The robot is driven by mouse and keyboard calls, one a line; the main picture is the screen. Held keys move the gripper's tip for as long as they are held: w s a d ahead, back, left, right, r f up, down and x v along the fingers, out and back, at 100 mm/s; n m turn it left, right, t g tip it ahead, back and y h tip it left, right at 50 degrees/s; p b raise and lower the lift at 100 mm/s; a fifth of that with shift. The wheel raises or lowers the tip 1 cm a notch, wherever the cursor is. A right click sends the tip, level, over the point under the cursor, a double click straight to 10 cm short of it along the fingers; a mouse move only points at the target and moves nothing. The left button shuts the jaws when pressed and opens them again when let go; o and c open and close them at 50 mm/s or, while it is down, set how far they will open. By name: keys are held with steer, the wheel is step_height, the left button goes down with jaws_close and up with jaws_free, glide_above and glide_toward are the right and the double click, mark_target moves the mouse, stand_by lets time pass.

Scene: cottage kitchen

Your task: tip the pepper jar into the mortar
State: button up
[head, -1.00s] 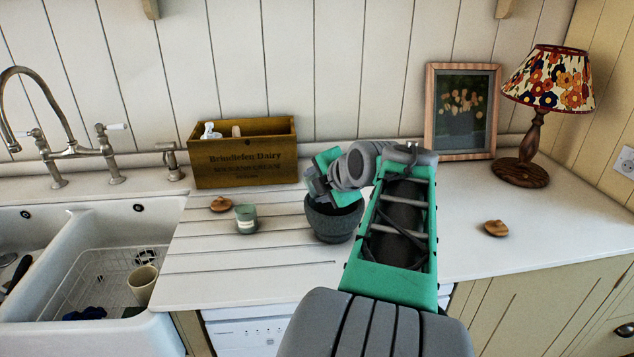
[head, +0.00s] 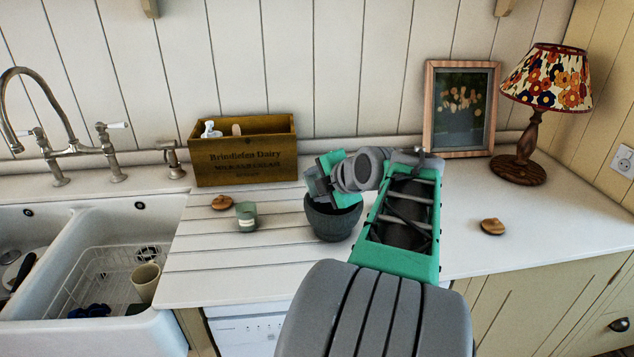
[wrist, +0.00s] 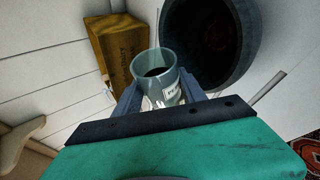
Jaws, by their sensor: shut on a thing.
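The dark grey stone mortar (head: 335,224) stands on the worktop just right of the grooved drainer's middle. In the wrist view the mortar (wrist: 238,60) is at top right, with a brownish patch inside. My gripper (head: 324,182) is over the mortar's rim in the head view. In the wrist view my gripper (wrist: 160,96) is shut on the pepper jar (wrist: 158,80), a clear glass jar with a white label, open mouth and dark contents inside. The jar's mouth is beside the mortar's opening in that picture. The head view hides the jar, so its exact tilt cannot be told.
Another wooden lid (head: 492,227) lies at right. A wooden crate (head: 243,162), picture frame (head: 429,110) and lamp (head: 519,170) stand behind. The sink (head: 140,318) is at left.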

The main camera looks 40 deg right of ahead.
steer(key=shift+s+d+f+m+t+y+p, duration=0.15)
steer(key=shift+m+t+y+p, duration=0.2)
steer(key=shift+p, duration=0.9)
steer(key=shift+w+d+f+m+t+y+p, duration=0.15)
steer(key=shift+m+t+y+p, duration=0.2)
steer(key=shift+p, duration=0.9)
